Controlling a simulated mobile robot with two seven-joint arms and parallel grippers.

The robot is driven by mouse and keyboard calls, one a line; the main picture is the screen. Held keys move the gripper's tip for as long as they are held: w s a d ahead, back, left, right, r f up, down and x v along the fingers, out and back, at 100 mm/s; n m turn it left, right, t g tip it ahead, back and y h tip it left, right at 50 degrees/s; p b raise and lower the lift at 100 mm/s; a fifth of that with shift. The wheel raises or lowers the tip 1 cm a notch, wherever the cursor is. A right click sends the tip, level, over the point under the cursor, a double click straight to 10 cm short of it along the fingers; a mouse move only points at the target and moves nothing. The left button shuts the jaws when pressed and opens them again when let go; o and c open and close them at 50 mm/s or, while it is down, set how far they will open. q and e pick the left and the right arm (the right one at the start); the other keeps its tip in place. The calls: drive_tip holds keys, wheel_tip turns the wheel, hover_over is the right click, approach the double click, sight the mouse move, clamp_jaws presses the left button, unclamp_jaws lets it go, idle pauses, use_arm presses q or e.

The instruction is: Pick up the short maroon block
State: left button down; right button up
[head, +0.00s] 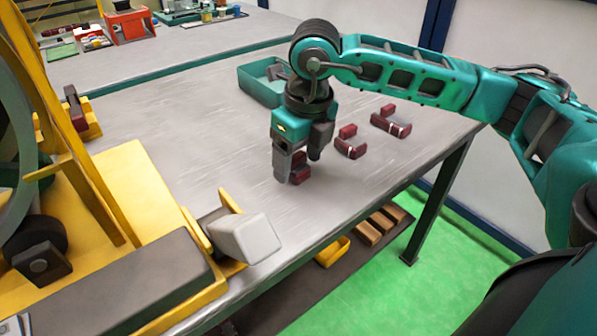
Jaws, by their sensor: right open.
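A maroon block (301,174) stands on the grey table, partly hidden by my right gripper. My right gripper (298,176) points down over this block, with its fingers open around or just beside it; I cannot tell which. Two more maroon pieces with grey parts lie to the right: a shorter-looking one (350,142) and a longer-looking one (390,121). The hidden part of the block under the gripper keeps me from comparing its length. My left gripper is not in view.
A teal bin (262,88) stands behind my right gripper. A yellow machine (110,220) with a pale grey block (245,238) fills the left. The grey table (190,140) is bare between machine and gripper. A low shelf below holds a yellow tray (332,253).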

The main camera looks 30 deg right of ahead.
clamp_jaws()
idle(0.7)
